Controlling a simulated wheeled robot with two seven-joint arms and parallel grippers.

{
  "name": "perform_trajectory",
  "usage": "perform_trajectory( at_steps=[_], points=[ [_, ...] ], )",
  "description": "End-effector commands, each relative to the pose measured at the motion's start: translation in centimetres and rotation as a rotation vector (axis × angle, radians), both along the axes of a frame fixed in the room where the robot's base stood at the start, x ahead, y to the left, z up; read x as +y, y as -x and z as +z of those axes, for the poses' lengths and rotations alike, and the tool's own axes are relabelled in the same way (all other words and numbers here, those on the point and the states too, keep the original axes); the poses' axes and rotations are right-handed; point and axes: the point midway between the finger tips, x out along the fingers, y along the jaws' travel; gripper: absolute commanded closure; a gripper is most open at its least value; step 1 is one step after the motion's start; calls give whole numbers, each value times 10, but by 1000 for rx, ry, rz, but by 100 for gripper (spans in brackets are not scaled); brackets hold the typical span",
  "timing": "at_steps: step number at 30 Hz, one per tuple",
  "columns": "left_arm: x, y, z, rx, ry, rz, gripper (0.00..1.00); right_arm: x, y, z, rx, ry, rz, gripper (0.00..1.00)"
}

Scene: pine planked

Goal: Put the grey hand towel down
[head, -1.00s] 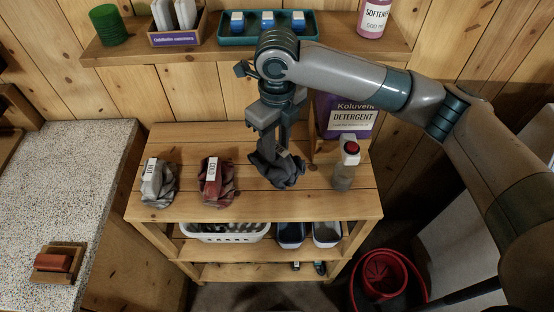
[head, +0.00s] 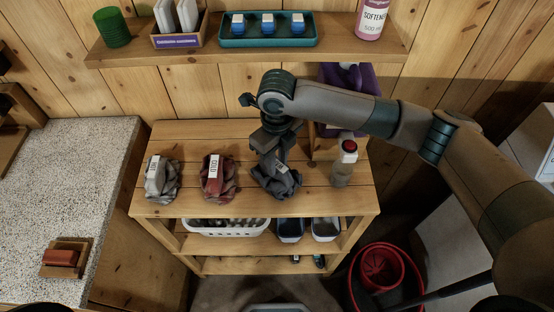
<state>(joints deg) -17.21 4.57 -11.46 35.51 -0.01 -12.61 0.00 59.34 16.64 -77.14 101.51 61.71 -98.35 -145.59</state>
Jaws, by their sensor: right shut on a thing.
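The crumpled dark grey hand towel (head: 277,184) is at the wooden unit's top (head: 200,137), right of the red towel. My right gripper (head: 274,160) points down from above and is shut on the towel. The towel's underside seems to touch or nearly touch the top; I cannot tell which. A white tag shows on it. My left gripper is not in view.
A light grey towel (head: 162,179) and a red towel (head: 218,178) lie left of the gripper. A red-capped bottle (head: 344,165) stands close on the right. A purple detergent container (head: 362,80) is behind my arm. A white basket (head: 225,227) sits below.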

Motion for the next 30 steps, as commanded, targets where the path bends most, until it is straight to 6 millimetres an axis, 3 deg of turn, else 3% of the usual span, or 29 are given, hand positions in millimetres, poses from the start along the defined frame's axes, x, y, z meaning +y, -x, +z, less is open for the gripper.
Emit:
perform_trajectory(
  at_steps=[14, 15, 17, 30],
  points=[
    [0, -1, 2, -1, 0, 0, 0, 0, 0, -10, -1, 0, 1, 100],
    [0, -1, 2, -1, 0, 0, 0, 0, 0, -10, -1, 0, 1, 70],
    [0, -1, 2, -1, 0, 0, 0, 0, 0, -10, -1, 0, 1, 56],
    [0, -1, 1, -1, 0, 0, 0, 0, 0, -7, -2, -1, 1, 56]
  ],
)
